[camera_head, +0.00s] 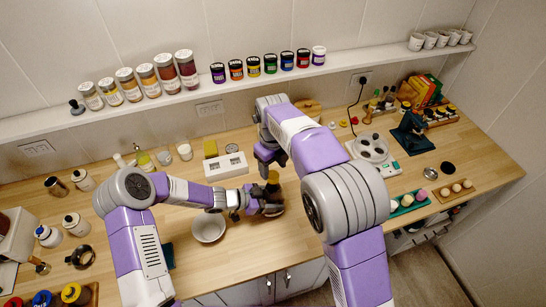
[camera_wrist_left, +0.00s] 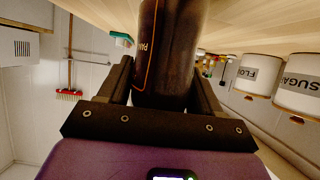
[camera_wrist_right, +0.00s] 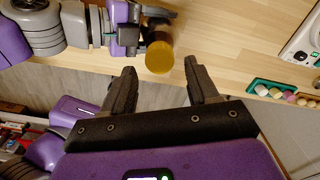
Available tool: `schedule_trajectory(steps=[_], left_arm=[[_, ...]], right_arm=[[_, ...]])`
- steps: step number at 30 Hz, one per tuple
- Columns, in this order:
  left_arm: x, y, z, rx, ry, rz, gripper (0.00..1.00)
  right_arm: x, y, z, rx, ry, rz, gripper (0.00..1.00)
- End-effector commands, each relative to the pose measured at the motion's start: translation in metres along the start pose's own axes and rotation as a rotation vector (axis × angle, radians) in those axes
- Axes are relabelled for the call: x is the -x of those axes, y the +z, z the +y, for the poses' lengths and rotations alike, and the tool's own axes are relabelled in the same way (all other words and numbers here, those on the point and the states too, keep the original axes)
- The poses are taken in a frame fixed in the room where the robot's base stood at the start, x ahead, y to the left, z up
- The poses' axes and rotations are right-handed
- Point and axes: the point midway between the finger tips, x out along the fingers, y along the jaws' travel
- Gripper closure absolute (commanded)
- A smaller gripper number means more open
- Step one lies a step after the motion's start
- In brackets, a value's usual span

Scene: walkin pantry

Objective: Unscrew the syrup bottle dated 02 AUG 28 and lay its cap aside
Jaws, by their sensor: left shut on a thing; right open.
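The dark brown syrup bottle (camera_wrist_left: 170,50) stands upright between the fingers of my left gripper (camera_wrist_left: 165,90), which is shut on its body. Part of its label shows, but no date can be read. In the head view my left gripper (camera_head: 265,200) holds the bottle near the middle of the counter. The bottle's yellow-gold cap (camera_wrist_right: 159,57) is on top, seen in the right wrist view; it also shows in the head view (camera_head: 273,177). My right gripper (camera_wrist_right: 155,88) is open and empty, with the cap beyond its fingertips. In the head view my right gripper (camera_head: 266,160) is beside and above the cap.
A white bowl (camera_head: 208,228) sits left of the bottle. A white block with dark slots (camera_head: 226,166) and a yellow sponge (camera_head: 210,148) lie behind. Counter in front is clear.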

Motion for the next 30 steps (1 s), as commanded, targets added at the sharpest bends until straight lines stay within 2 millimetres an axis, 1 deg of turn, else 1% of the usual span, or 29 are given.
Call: schedule_trajectory(steps=[1,3,7,11,17,18,26,27,29,30], left_arm=[[0.000,0.000,0.000,0.000,0.000,0.000,1.00],[0.000,0.000,0.000,0.000,0.000,0.000,1.00],[0.000,0.000,0.000,0.000,0.000,0.000,1.00],[0.000,0.000,0.000,0.000,0.000,0.000,1.00],[0.000,0.000,0.000,0.000,0.000,0.000,1.00],[0.000,0.000,0.000,0.000,0.000,0.000,1.00],[0.000,0.000,0.000,0.000,0.000,0.000,1.00],[0.000,0.000,0.000,0.000,0.000,0.000,1.00],[0.000,0.000,0.000,0.000,0.000,0.000,1.00],[0.000,0.000,0.000,0.000,0.000,0.000,1.00]], right_arm=[[-0.009,-0.001,0.000,0.000,0.002,0.004,0.41],[-0.018,-0.001,0.000,0.001,0.001,0.003,0.41],[-0.029,0.000,0.001,0.002,0.001,0.002,0.41],[-0.034,0.000,0.000,0.002,0.000,0.000,0.41],[-0.034,0.000,0.000,0.002,0.000,0.000,0.41],[-0.034,0.000,0.000,0.002,0.000,0.000,0.42],[-0.034,0.000,0.000,0.002,0.000,0.000,0.82],[-0.034,0.000,0.000,0.002,0.000,0.000,0.88],[-0.034,0.000,0.000,0.002,0.000,0.000,0.97],[-0.034,0.000,0.000,0.003,0.000,0.000,0.99]])
